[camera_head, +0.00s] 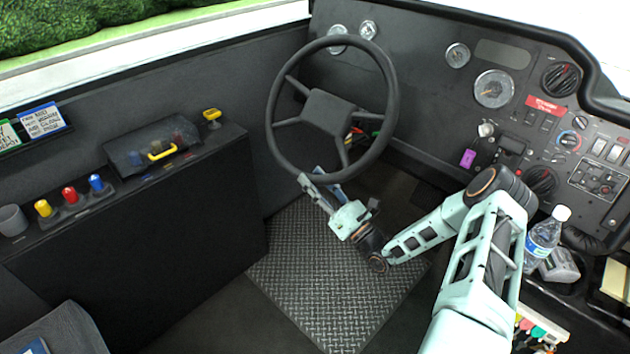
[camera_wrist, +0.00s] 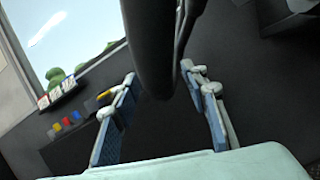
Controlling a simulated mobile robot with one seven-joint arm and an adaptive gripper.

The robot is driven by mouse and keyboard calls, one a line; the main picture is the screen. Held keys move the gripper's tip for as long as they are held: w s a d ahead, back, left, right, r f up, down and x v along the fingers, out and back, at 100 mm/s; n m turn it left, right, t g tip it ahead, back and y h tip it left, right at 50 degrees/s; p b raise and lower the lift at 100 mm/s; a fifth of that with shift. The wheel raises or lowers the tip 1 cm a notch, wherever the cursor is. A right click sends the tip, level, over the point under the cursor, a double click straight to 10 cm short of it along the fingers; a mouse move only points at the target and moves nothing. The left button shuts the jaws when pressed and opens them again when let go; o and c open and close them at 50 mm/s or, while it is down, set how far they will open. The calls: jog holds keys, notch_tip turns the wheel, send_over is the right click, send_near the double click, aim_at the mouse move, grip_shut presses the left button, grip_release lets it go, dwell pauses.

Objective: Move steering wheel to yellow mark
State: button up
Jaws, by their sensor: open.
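The black steering wheel (camera_head: 391,95) stands in the middle of the head view, with its spokes meeting at a dark hub. My gripper (camera_head: 312,182) is at the lower rim, reaching up from below. In the wrist view my gripper (camera_wrist: 160,72) is open, its two blue-padded fingers spread apart. The wheel's dark rim (camera_wrist: 152,50) comes down between the fingers, with a gap visible on both sides. I cannot make out a yellow mark on the wheel; yellow shows among small coloured parts behind it.
A dashboard with gauges (camera_head: 494,89) and switches fills the right. A water bottle (camera_head: 541,238) stands beside my arm. On the left, a dark console (camera_head: 200,200) carries red, blue and yellow knobs and a yellow-handled cover (camera_head: 150,140). A metal floor plate (camera_head: 290,265) lies below.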

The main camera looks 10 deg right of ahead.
jog(key=shift+c, duration=0.2)
grip_shut()
notch_tip(320, 180, down, 8)
jog(key=w+d+n+h+b, duration=0.1)
jog(key=w+d+b, duration=0.1)
jog(key=d+b, duration=0.1)
jog(key=shift+r+b, duration=0.15)
jog(key=shift+b, duration=0.2)
jog(key=shift+o, duration=0.2)
grip_release()
jog(key=shift+a, duration=0.1)
